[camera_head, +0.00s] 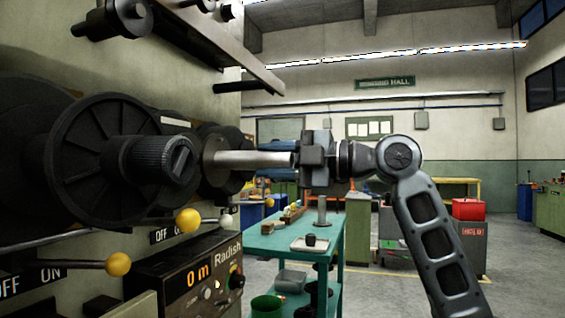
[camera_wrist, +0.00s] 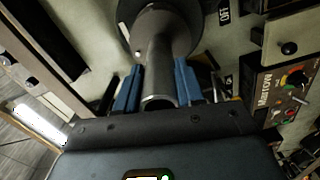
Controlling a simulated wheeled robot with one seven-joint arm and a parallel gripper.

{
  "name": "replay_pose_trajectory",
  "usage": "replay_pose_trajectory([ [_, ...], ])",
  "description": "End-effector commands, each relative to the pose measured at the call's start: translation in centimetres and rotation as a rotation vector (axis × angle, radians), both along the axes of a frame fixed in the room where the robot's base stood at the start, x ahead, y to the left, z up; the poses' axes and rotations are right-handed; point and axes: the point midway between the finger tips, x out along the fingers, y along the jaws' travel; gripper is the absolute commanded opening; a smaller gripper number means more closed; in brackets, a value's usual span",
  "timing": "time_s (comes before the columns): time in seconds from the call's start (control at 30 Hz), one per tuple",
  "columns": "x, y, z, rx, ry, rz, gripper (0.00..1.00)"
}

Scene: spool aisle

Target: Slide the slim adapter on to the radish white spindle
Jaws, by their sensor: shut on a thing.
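A slim grey metal tube, which I take to be the adapter (camera_head: 250,160), runs level from a dark round flange (camera_head: 217,162) on the machine to my gripper (camera_head: 298,158). In the wrist view the adapter (camera_wrist: 157,72) lies between the two blue fingers of my gripper (camera_wrist: 157,75), which is shut on it. Its near end is an open ring facing the camera, and its far end meets the round flange (camera_wrist: 175,30). The spindle itself is hidden, and I cannot tell how far the tube is over it. The Radish panel (camera_head: 200,272) is below, with a white-knobbed lever (camera_head: 226,221).
A large black reel flange with a knobbed hub (camera_head: 160,160) stands left of the tube. Yellow-knobbed levers (camera_head: 188,220) stick out below. A steel bar (camera_head: 225,45) crosses above. A teal cart (camera_head: 300,243) stands behind.

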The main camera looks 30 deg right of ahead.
Motion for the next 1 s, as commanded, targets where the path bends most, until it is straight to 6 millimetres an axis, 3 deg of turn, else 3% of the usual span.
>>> replay_pose_trajectory([
  [0.83,4.2,3.4,0.0,0.000,0.000,0.001,0.00],
  [1.0,4.1,3.3,0.0,0.000,-0.001,0.000,0.00],
])
